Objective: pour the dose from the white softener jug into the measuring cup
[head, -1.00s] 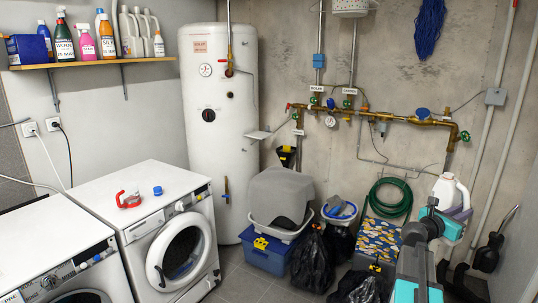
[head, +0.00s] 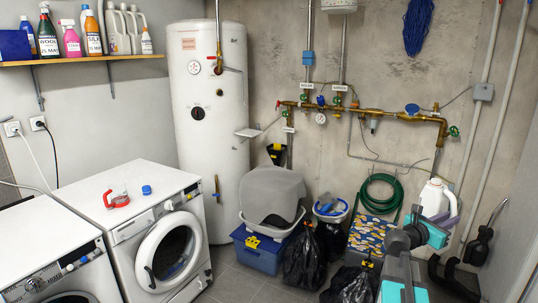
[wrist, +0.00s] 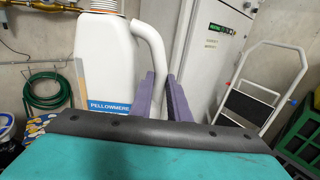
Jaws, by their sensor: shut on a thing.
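The white softener jug (head: 436,195) is upright in my gripper at the right of the head view. In the wrist view the jug (wrist: 104,62) shows a blue PELLOWMERE label; its top is cut off by the frame edge. My gripper (wrist: 165,95) has purple fingers shut on the jug's handle; its fingers also show in the head view (head: 448,217). The measuring cup (head: 117,200), clear with a red rim and handle, stands on the right washing machine's top, far left of the jug. A blue cap (head: 146,190) lies beside it. The jug's contents are hidden.
The right washing machine (head: 158,222) and left one stand at left. A step stool (wrist: 262,92) and cabinet (wrist: 212,50) show in the wrist view.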

